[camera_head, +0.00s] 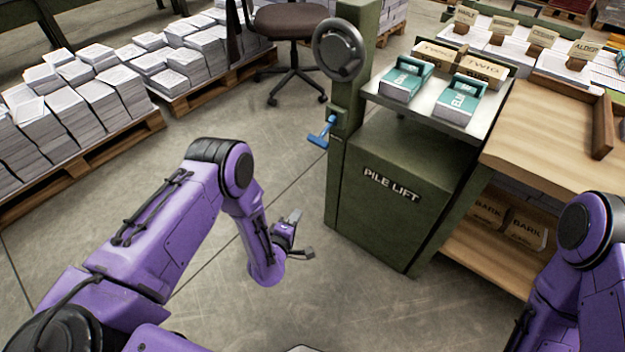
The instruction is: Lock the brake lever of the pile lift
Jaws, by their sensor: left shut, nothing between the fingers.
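The pile lift (385,195) is a dark green cabinet with a "PILE LIFT" label and a green post at its left. A blue brake lever (323,132) sticks out from the post's left side, below the grey handwheel (340,50). It tilts, with its blue end low and to the left. My left gripper (300,235) is in front of the lift's left side, below the lever in the picture and apart from it. It is shut and empty. My right arm shows at the right edge; its gripper is out of view.
The lift's platform (425,112) carries teal-topped stacks marked "ELM". A wooden bench (540,130) stands at the right. Pallets of paper (85,165) line the left, and an office chair (290,25) stands behind. The floor left of the lift is clear.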

